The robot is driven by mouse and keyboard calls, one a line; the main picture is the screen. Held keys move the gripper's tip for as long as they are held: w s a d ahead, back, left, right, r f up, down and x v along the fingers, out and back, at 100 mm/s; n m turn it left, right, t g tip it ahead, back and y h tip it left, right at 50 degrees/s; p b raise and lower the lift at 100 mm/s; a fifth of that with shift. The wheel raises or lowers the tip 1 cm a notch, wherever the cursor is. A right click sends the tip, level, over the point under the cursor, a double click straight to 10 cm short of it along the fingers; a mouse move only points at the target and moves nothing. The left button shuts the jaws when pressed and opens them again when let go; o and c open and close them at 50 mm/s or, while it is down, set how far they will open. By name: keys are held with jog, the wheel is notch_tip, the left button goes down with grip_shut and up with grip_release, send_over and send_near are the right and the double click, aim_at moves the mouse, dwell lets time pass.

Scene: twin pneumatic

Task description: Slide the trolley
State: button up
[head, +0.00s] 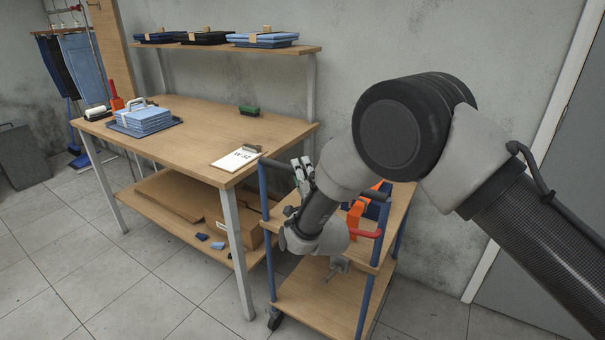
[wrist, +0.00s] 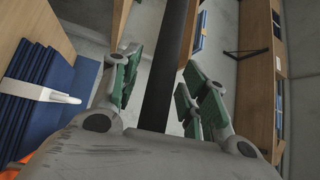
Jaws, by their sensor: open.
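The trolley (head: 305,300) has wooden shelves, blue posts and a dark caster, and stands at the right end of the wooden workbench. My gripper (head: 302,172) is above the trolley's near side, beside its dark handle bar (head: 276,172). In the wrist view, my gripper (wrist: 160,68) is open with green-padded fingers. The dark bar (wrist: 165,85) runs lengthwise between them; I see gaps on both sides, with no clear contact. A folded blue stack with a white band (wrist: 45,95) lies left of the fingers. My arm hides much of the trolley's upper shelf.
The workbench (head: 200,125) stands close to the trolley's left, with a clipboard (head: 237,157), a green brush (head: 249,111) and a light-blue folded stack (head: 146,119). Orange items (head: 354,215) sit on the trolley. A wall is behind; tiled floor (head: 150,285) is open in front.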

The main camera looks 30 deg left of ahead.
grip_shut()
jog(key=s+a, duration=0.3)
jog(key=s, duration=4)
jog(key=shift+a, duration=0.15)
jog(key=shift+f, duration=0.1)
grip_release()
